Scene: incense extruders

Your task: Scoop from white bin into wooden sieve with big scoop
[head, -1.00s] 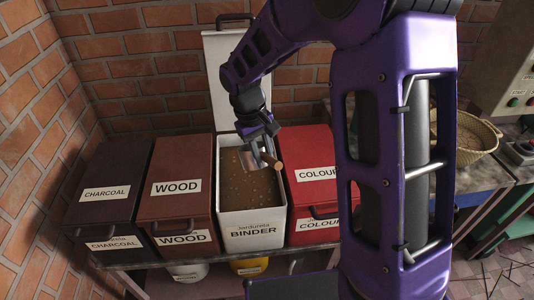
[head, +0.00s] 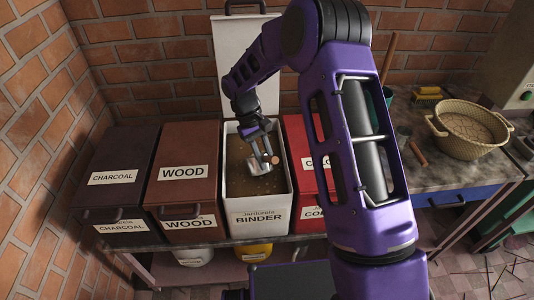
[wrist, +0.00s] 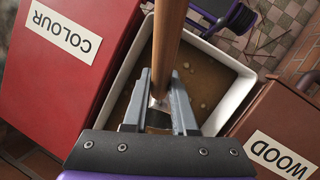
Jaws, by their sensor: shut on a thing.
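My gripper (head: 262,137) is shut on the big scoop, a metal scoop (head: 259,163) with a wooden handle (head: 275,160). In the wrist view the handle (wrist: 168,45) runs up between the fingers of my gripper (wrist: 158,103). The white bin (head: 260,218), labelled BINDER, stands open with its lid up behind. It holds brown powder (head: 240,182) with pale lumps. The scoop is over or in this powder; I cannot tell how deep or whether it is loaded. I cannot make out a wooden sieve for certain; a round woven basket (head: 468,147) sits on the bench at right.
A closed red COLOUR bin (head: 306,165) is right of the white bin, partly behind my arm. Closed brown WOOD (head: 183,195) and dark CHARCOAL (head: 125,190) bins are left. A wooden-handled tool (head: 418,153) and a yellow brush (head: 428,93) lie on the bench.

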